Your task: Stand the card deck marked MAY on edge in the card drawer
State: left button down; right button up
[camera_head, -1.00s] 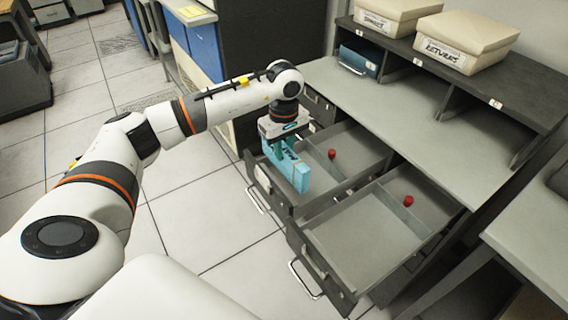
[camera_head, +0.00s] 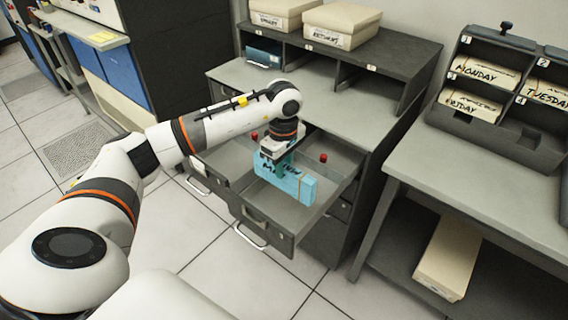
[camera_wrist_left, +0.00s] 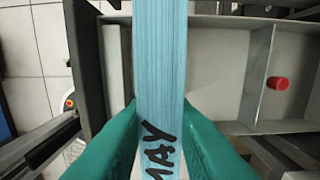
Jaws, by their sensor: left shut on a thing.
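The light blue card deck marked MAY (camera_head: 297,186) is held on edge, its long side roughly upright, in my left gripper (camera_head: 284,166). In the left wrist view the deck (camera_wrist_left: 161,60) is clamped between the green fingers (camera_wrist_left: 158,135), with the MAY lettering near the lower end. A divider and a red knob (camera_wrist_left: 277,83) lie right of the deck in the wrist view. My right gripper is not in view.
Cream boxes (camera_head: 340,25) stand on the cabinet. At right, a rack (camera_head: 500,135) holds cards labelled by weekday, and a long box (camera_head: 447,258) lies on the lower shelf.

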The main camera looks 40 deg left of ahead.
pick_arm(q)
jog(key=shift+w+a, duration=0.1)
jog(key=shift+a, duration=0.1)
jog(key=shift+d+f, duration=0.1)
jog(key=shift+f, duration=0.2)
jog(key=shift+f+b, duration=2.05)
jog(key=shift+f, duration=0.15)
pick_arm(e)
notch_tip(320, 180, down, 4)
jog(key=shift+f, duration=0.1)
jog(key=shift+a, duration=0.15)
pick_arm(q)
jog(key=shift+f, duration=0.2)
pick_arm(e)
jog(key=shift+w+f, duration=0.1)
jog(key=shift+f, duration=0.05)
pick_arm(q)
jog(key=shift+f+b, duration=2)
jog(key=shift+f, duration=0.2)
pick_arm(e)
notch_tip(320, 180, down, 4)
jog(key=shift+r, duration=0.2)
